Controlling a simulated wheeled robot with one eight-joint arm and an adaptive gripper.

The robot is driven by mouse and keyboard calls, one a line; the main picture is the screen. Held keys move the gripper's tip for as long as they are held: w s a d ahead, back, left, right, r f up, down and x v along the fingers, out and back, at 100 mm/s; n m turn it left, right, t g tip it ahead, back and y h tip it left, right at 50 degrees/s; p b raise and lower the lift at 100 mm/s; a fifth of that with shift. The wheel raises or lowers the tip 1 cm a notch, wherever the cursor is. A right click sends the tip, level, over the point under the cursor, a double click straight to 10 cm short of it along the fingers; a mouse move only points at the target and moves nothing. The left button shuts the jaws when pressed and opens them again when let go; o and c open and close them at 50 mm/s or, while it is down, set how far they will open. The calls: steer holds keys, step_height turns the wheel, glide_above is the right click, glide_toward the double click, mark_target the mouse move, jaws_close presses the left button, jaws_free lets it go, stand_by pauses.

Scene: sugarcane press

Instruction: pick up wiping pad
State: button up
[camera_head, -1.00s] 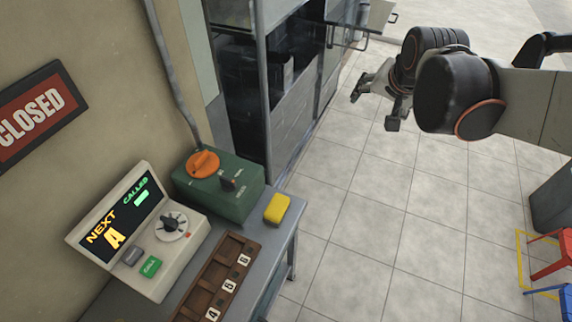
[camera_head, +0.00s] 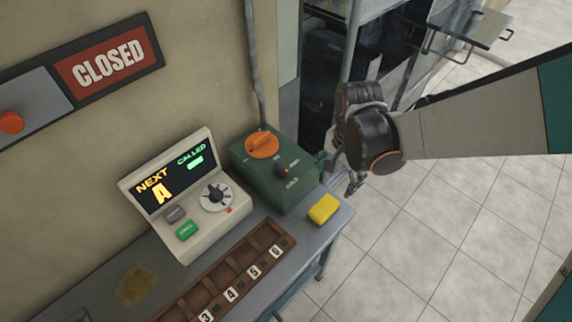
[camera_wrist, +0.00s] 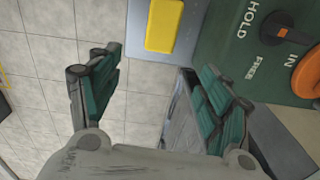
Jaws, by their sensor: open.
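The yellow wiping pad (camera_head: 323,208) lies on the grey counter (camera_head: 334,228) near its right end, beside the green control box. In the wrist view the pad (camera_wrist: 164,25) shows at the top centre, beyond and between my two fingers. My gripper (camera_head: 340,172) is just past the counter's right end, near the green box and apart from the pad; the arm partly hides it in the head view. In the wrist view my gripper (camera_wrist: 160,100) is open and empty, its green-padded fingers wide apart.
The green box (camera_head: 275,172) with an orange knob stands close behind the pad. A ticket display (camera_head: 180,195) and a brown numbered rack (camera_head: 232,276) are to the left. A stained patch (camera_head: 137,286) marks the counter. A metal cabinet is behind my arm.

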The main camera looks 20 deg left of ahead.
mark_target(323, 207)
steer(key=shift+n, duration=0.3)
steer(key=s+f+b, duration=0.1)
steer(key=f, duration=0.2)
steer(key=s+f+b, duration=0.1)
steer(key=f, duration=0.1)
steer(key=s+a+f+b, duration=0.1)
steer(key=f, duration=0.2)
steer(key=shift+s+a+f, duration=0.1)
steer(key=shift+f, duration=0.25)
steer(key=f+b, duration=0.1)
steer(key=f, duration=0.1)
steer(key=f+b, duration=0.1)
steer(key=f, duration=0.2)
steer(key=shift+w+a+f+b, duration=0.1)
steer(key=shift+w+a+b, duration=0.1)
steer(key=shift+b, duration=0.1)
steer(key=c, duration=1.1)
